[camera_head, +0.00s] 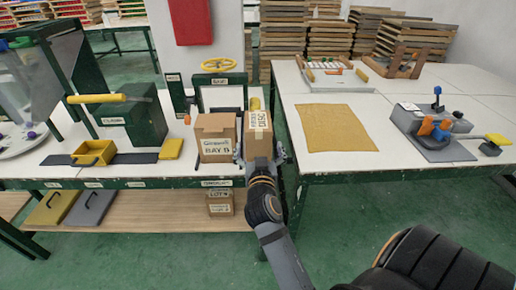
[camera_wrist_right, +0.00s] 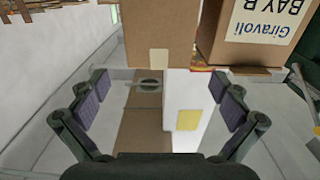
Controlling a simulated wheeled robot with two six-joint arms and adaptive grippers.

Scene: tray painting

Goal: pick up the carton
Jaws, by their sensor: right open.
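A brown carton (camera_head: 258,122) with a pale label stands at the front edge of the left table, close to the gap between the tables. It also shows in the right wrist view (camera_wrist_right: 160,30). My right gripper (camera_head: 260,154) is open in front of it, with one finger towards each side. In the right wrist view the gripper (camera_wrist_right: 161,84) has its fingertips near the carton's edge, and nothing is clamped. A second brown carton (camera_head: 216,150), labelled with a bay marking, stands just left and also shows in the right wrist view (camera_wrist_right: 252,30). My left gripper is out of view.
A green-framed stand with a yellow handwheel (camera_head: 219,65) is behind the cartons. The right table holds a tan sheet (camera_head: 338,128) and a grey device (camera_head: 430,125).

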